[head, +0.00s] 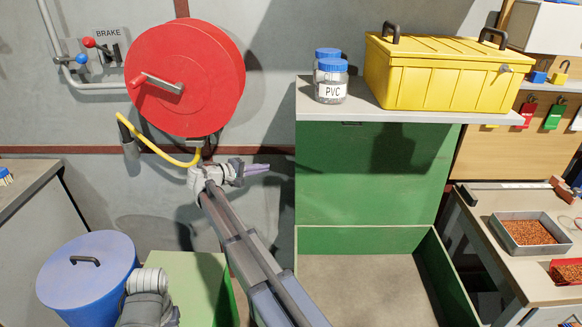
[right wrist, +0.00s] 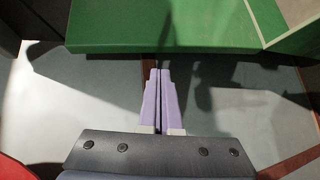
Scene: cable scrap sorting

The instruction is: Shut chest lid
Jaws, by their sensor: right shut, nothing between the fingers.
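A green chest (head: 440,275) stands low at the middle right of the head view, its top open and its beige inside showing. A broad green panel (head: 355,180) rises upright at its back and looks like its raised lid. My right gripper (head: 268,168) is left of this panel, a little apart from it, with its purple fingers shut, empty and pointing right. In the right wrist view the shut fingers (right wrist: 158,98) point at a green slab (right wrist: 160,30) that lies beyond their tips. My left gripper is not in view.
A grey shelf (head: 430,116) above the panel carries jars (head: 331,90) and a closed yellow box (head: 440,75). A red reel (head: 185,65) with a yellow hose (head: 150,145) is on the wall. A blue lidded bin (head: 85,280) stands lower left, a workbench (head: 490,250) with trays at right.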

